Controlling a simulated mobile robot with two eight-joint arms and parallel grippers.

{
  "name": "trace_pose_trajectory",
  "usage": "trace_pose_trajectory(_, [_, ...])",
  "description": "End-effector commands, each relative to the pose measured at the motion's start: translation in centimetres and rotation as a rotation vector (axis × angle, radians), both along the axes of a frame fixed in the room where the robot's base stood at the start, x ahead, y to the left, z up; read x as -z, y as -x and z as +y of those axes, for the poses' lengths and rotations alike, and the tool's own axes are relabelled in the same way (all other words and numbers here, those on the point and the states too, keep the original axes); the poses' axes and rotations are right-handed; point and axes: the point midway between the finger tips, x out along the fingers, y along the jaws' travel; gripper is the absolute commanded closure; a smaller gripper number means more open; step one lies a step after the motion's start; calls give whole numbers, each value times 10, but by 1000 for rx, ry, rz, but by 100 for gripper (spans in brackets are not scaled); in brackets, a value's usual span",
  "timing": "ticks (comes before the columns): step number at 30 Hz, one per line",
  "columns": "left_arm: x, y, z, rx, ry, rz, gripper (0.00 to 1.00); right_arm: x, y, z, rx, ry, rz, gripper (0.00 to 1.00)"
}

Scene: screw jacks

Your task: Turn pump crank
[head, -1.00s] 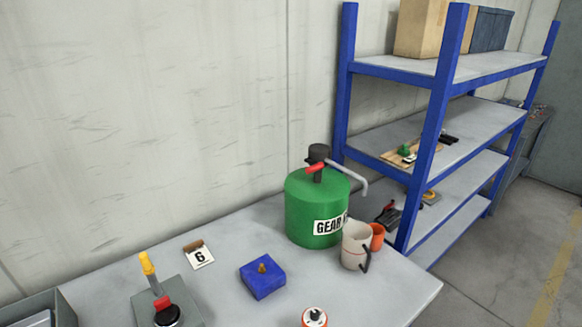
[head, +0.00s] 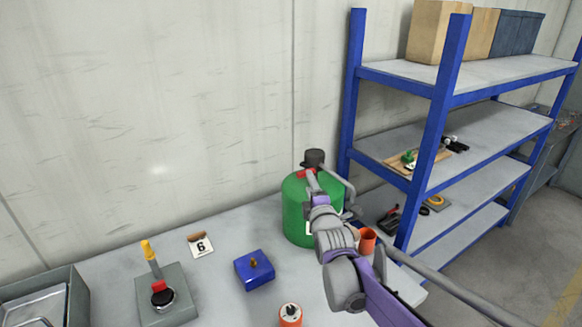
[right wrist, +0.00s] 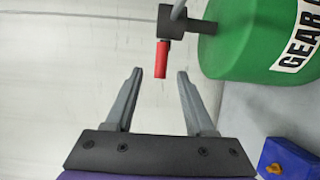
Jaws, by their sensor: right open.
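The green drum (head: 296,215) stands on the bench with a black pump head (head: 314,157) and a grey spout on top. The pump's red crank handle (head: 304,174) is partly hidden behind my right gripper (head: 313,183) in the head view. In the right wrist view, my right gripper (right wrist: 160,73) is open, with its two fingers apart. The red crank handle (right wrist: 161,60) lies at the gap between the fingertips, with no visible contact. The drum (right wrist: 245,40) is beyond at the right of that view. My left gripper is not in view.
A blue block (head: 254,272), a grey base with a yellow-tipped lever (head: 166,297), a number 6 card (head: 201,245) and an orange item (head: 290,315) stand on the bench. An orange cup (head: 367,240) is beside my arm. Blue shelving (head: 430,150) rises at the right.

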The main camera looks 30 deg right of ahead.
Motion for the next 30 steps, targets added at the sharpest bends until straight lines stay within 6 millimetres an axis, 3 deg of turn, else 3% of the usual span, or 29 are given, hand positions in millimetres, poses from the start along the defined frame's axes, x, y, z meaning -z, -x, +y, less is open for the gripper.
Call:
trace_pose_trajectory(15, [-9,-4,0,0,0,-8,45,2,-82,-26,-1,-4,1,45])
trace_pose_trajectory(21, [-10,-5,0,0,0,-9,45,3,-95,-30,-1,-4,2,45])
trace_pose_trajectory(29, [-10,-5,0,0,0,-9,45,4,-96,-31,-1,-5,3,45])
trace_pose_trajectory(30, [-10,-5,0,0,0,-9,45,4,-96,-31,-1,-5,3,49])
